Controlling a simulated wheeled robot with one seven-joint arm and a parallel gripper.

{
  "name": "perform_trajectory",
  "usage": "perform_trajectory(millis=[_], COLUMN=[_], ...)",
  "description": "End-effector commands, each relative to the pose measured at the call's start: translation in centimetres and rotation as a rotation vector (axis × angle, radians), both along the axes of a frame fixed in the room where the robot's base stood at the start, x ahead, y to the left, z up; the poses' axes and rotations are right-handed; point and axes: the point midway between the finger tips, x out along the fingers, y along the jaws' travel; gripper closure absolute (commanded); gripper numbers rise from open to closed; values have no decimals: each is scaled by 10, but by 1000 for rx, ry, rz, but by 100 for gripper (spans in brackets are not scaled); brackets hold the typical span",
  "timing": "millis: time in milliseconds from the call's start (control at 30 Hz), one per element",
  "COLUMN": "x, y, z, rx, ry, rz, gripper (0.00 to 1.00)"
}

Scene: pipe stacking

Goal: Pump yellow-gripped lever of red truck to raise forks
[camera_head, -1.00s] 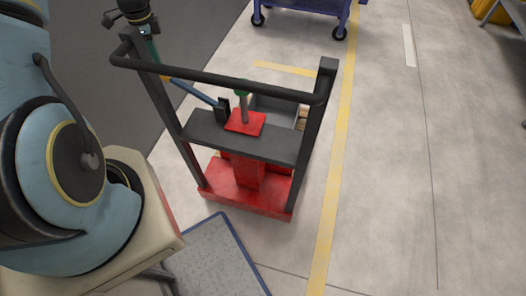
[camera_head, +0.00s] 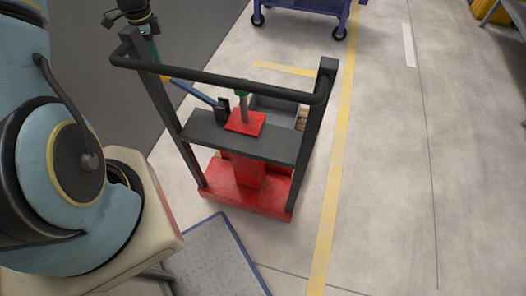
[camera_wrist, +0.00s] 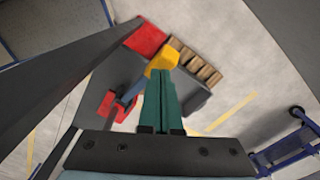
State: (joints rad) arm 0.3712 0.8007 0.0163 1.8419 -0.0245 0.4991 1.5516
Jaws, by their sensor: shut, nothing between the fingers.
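The red truck (camera_head: 235,187) stands on the floor with a black upright frame and top bar (camera_head: 215,80). Its blue lever (camera_head: 195,92) slants up to the left from a black mount on the shelf. The lever's yellow grip (camera_head: 165,79) shows as a small end below my gripper (camera_head: 153,52). In the wrist view my green fingers (camera_wrist: 163,78) are shut together and empty. The yellow grip (camera_wrist: 162,57) shows just past the fingertips, partly covered by them; whether they touch it I cannot tell. The forks are not clearly visible.
The truck's black top bar passes close to my gripper. Wooden blocks (camera_wrist: 195,62) lie beside the truck. A blue cart (camera_head: 300,5) stands at the back.

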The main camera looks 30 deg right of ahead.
Motion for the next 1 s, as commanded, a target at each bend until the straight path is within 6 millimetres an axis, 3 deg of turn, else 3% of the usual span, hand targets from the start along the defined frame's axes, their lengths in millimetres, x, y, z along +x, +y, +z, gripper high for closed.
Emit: perform_trajectory(millis=[400,1000], x=[0,0], y=[0,0], z=[-3,-67], rx=[0,1], ry=[0,2], rz=[0,-1], gripper=[100,100])
